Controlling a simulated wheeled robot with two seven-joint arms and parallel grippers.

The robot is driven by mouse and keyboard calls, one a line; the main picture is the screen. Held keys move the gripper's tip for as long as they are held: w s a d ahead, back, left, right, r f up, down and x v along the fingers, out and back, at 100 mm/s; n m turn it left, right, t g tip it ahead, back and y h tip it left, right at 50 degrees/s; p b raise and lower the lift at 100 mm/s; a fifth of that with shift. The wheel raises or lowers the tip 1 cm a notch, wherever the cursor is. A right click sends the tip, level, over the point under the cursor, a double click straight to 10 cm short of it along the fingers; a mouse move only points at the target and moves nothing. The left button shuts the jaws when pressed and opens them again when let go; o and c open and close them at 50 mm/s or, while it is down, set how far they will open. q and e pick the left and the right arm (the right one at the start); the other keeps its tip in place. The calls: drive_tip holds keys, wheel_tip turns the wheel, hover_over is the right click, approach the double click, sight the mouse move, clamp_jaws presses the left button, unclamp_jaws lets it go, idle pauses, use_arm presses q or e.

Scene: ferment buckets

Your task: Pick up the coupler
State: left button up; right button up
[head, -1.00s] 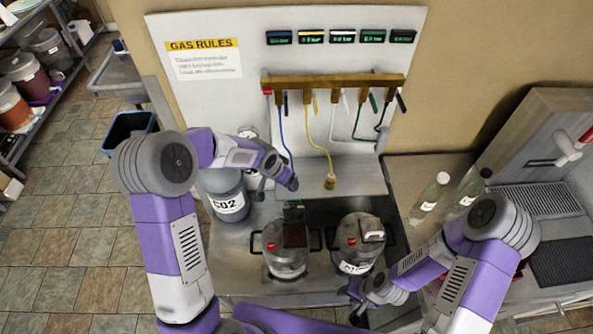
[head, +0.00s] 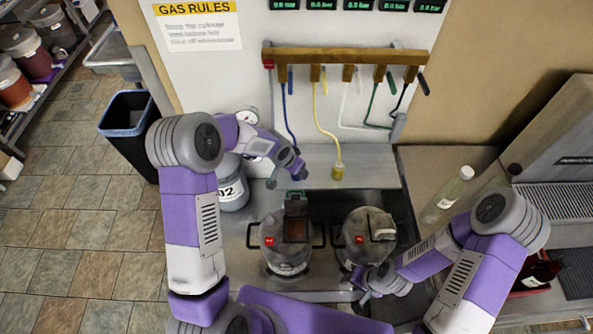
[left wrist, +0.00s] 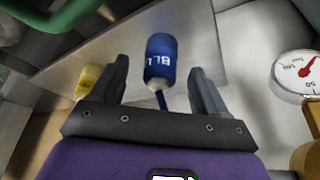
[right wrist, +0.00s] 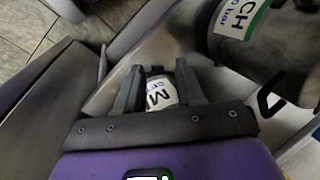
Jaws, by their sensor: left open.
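A blue coupler (left wrist: 161,58) with white lettering shows in the left wrist view, between and just beyond the fingertips of my left gripper (left wrist: 160,72). No finger visibly touches it. My left gripper is open and empty. In the head view it (head: 298,172) is at the lower end of the blue hose (head: 286,115) and hides the coupler there. A yellow coupler (head: 338,171) hangs to its right and also shows in the left wrist view (left wrist: 89,80). My right gripper (right wrist: 160,80) is low by the right bucket, its fingers either side of a white-labelled thing (right wrist: 161,96); I cannot tell whether it grips it.
Two lidded buckets, left (head: 287,262) and right (head: 352,252), stand in the steel sink. A grey CO2 cylinder (head: 233,196) stands beside my left forearm. A gauge (left wrist: 298,72) is right of the left gripper. Other hoses hang from the wooden manifold (head: 345,56).

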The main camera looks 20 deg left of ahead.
use_arm(q)
drive_tip(key=shift+x, duration=1.4)
drive_tip(key=c, duration=1.2)
wheel_tip(320, 180, up, 10)
drive_tip(key=shift+r, duration=0.1)
